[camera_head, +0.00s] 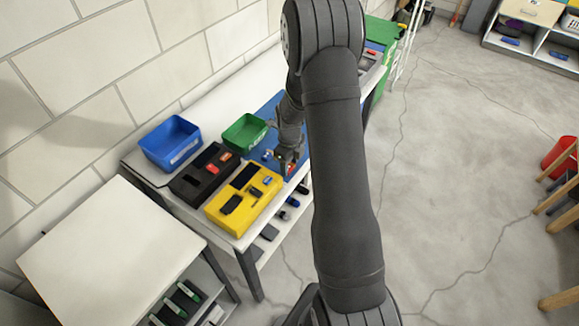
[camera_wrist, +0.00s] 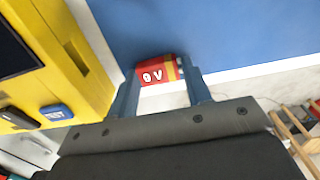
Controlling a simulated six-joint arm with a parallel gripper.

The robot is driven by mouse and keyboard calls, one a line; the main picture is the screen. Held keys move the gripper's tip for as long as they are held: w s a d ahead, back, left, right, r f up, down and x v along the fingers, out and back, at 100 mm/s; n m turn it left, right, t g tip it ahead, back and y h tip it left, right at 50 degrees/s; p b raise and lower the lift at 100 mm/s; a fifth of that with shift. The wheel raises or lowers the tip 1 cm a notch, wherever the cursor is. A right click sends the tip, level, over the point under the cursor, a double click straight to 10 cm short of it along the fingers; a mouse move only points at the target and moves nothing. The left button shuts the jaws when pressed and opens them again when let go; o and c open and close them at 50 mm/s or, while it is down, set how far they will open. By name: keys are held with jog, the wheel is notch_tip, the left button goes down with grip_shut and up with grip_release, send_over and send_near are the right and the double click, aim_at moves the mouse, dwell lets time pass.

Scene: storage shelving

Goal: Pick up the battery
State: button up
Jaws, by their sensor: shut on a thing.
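The battery (camera_wrist: 153,74) is a small red block with a yellow band and a white "9 V" label, in the upper middle of the wrist view. My gripper (camera_wrist: 160,84) is shut on it, one finger on each side, with the label facing the camera. In the head view my gripper (camera_head: 288,163) points down over the blue mat near the front edge of the white table. The battery is mostly hidden there. I cannot tell whether it touches the mat.
A yellow case (camera_head: 228,217) stands beside my gripper, with a black case (camera_head: 184,188) behind it. A blue bin (camera_head: 160,155) and a green bin (camera_head: 240,138) stand toward the wall. The blue mat (camera_wrist: 245,30) is bare around the battery.

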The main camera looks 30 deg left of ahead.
aim_at(289, 166)
jog(key=shift+r, duration=0.15)
notch_tip(289, 166, up, 4)
jog(key=shift+r, duration=0.1)
jog(key=w+d+r, duration=0.3)
jog(key=d+r, duration=0.4)
jog(key=d, duration=0.5)
jog(key=w+d+f+n, duration=0.3)
jog(key=d+n, duration=0.3)
jog(key=d, duration=0.2)
jog(key=w+d+f+n, duration=0.3)
jog(key=d+n, duration=0.3)
jog(key=d, duration=0.2)
jog(key=w+d+f+n, duration=0.2)
jog(key=d+n, duration=0.3)
jog(key=d, duration=0.3)
jog(key=shift+w+d+f+n, duration=0.4)
jog(key=shift+w, duration=0.05)
